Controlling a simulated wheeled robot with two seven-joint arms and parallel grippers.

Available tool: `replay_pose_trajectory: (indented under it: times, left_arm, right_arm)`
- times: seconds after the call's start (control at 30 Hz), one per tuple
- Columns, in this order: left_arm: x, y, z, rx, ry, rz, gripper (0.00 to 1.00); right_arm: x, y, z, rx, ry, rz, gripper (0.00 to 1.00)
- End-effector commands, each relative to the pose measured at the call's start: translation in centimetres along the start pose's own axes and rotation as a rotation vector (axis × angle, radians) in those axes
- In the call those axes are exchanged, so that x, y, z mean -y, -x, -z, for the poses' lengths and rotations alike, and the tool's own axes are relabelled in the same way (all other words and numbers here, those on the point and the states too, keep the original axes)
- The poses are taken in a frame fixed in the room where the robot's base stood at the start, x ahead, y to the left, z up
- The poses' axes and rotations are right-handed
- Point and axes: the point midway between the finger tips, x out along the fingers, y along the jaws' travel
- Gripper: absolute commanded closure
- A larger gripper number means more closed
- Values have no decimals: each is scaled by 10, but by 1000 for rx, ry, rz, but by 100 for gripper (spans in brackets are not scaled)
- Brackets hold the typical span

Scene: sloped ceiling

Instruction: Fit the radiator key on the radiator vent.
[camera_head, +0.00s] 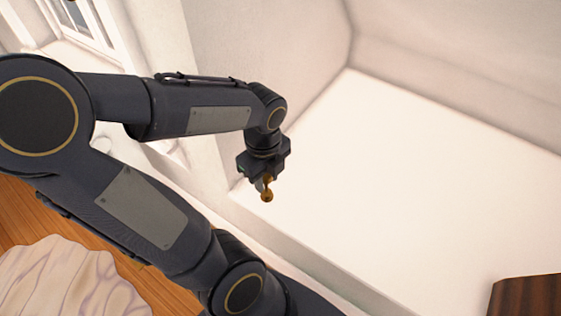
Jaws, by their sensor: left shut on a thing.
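My left gripper (265,177) is near the middle of the head view, pointing down. It is shut on a small brass-coloured radiator key (267,195). The key hangs below the fingers, with its rounded lower end showing and its upper part hidden between them. The key appears in front of a pale surface, and I cannot tell how far away that surface is. I cannot make out the radiator or its vent; my left arm covers much of the left side. My right gripper is not in view.
A large white surface (400,190) fills the middle and right. A dark wooden piece (528,297) stands at the bottom right corner. A window (78,18) is at the top left. A pale crumpled cloth or rug (65,285) lies on the wooden floor (22,215).

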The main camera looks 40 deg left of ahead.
Motion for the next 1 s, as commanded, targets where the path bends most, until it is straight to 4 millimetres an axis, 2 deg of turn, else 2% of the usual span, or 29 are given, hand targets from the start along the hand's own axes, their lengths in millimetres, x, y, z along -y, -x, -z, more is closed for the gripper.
replay_pose_trajectory:
  times: [0.1, 0.27, 0.67, 0.77, 0.83, 1.0]
  left_arm:
    - [-17, 10, 3, 1, 0, 2, 95]
    - [-30, 14, 5, 1, 0, 0, 95]
    - [-33, 15, 6, 1, 1, -1, 95]
    - [-28, 24, 6, 3, 33, -2, 95]
    - [-18, 39, 5, 8, 96, -3, 95]
    - [26, 95, 9, 26, 400, -2, 95]
  right_arm:
    - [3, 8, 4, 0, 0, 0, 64]
    - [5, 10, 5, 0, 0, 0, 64]
    - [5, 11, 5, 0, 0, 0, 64]
    - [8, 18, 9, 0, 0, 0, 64]
    - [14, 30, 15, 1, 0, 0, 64]
    - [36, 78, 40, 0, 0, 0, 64]
